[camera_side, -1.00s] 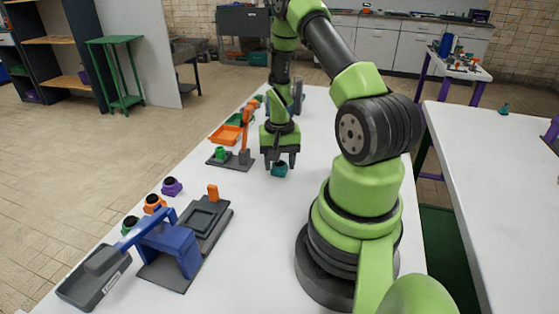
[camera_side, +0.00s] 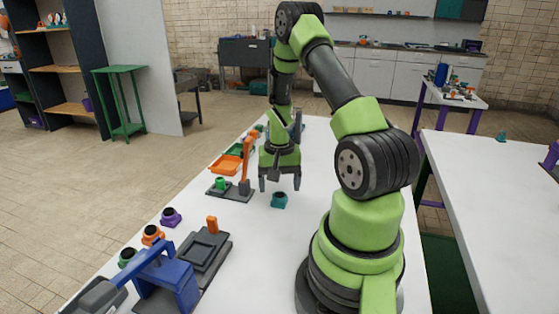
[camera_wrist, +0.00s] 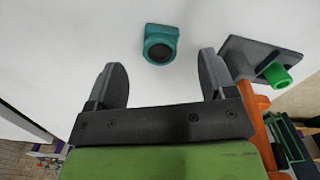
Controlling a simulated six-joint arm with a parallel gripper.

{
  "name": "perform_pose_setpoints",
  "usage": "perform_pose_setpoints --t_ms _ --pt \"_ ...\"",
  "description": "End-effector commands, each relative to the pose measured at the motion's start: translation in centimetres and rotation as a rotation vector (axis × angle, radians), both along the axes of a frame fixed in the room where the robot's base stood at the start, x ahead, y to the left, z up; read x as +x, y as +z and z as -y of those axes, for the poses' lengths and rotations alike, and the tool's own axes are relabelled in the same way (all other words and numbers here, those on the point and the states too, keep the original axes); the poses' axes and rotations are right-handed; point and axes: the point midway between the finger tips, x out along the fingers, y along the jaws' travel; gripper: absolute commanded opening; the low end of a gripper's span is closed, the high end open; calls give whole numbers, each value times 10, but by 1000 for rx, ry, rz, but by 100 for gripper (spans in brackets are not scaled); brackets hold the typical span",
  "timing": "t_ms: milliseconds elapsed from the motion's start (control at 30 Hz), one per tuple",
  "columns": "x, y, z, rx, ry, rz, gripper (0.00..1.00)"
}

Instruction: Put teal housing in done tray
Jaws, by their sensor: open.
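The teal housing (camera_side: 279,200) stands on the white table just below and in front of my gripper (camera_side: 280,185) in the side view. In the wrist view the teal housing (camera_wrist: 160,45) shows its dark round opening, beyond the fingertips and roughly centred between them. My gripper (camera_wrist: 162,78) is open and empty, and its fingers are apart from the housing. An orange tray (camera_side: 224,166) lies at the left table edge, with a green tray (camera_side: 238,149) behind it. I cannot tell which tray is the done tray.
A grey fixture with a green peg (camera_side: 221,183) and an orange clamp (camera_side: 248,150) stands left of my gripper. Purple (camera_side: 171,217), orange (camera_side: 152,234) and green (camera_side: 128,257) housings line the left edge near a blue press (camera_side: 170,280). The table right of the teal housing is clear.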

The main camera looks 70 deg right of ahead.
Motion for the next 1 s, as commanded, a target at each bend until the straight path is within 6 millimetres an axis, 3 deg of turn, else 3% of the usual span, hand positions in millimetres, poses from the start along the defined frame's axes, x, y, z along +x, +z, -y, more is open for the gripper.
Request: perform_pose_setpoints --t_ms 300,567,667,767,900,1000 --pt "0 66 1 -4 -1 3 77" --pt "1 95 -2 -6 6 4 77" --pt "9 112 -12 -23 43 29 77" --pt "22 140 -36 -58 120 84 77" --pt "33 192 -94 -108 283 207 77" --pt "27 221 -137 -128 404 306 77"
